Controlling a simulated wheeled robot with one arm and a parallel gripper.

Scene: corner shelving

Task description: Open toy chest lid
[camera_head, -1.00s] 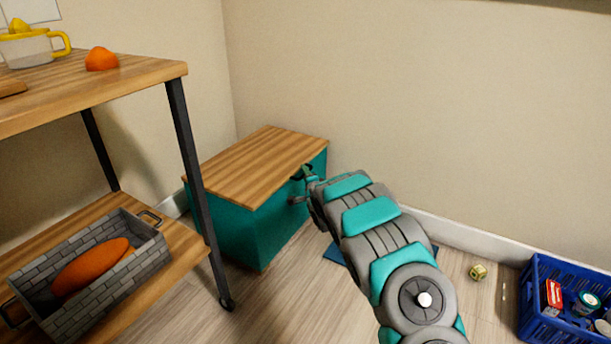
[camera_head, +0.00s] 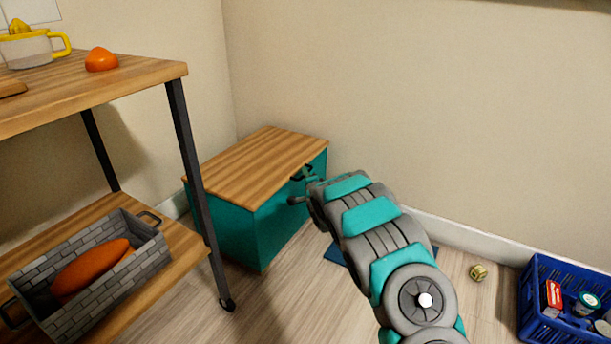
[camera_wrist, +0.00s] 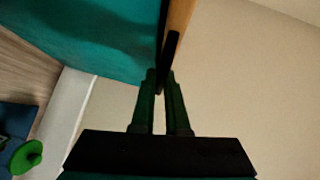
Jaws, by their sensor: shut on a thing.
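The toy chest (camera_head: 285,217) is a teal box in the corner with a wooden lid (camera_head: 255,163), which lies closed on top. My gripper (camera_head: 302,187) is at the lid's front right edge. In the wrist view, my gripper (camera_wrist: 162,82) has its two fingers close together on a dark handle (camera_wrist: 171,50) at the edge of the wooden lid (camera_wrist: 181,15). The teal chest side (camera_wrist: 90,35) fills the upper left there. The fingertips are dark, so the exact contact is hard to see.
A wooden shelf unit (camera_head: 100,85) on dark posts stands at the left, close to the chest. A brick-patterned basket (camera_head: 140,262) sits on its lower shelf.

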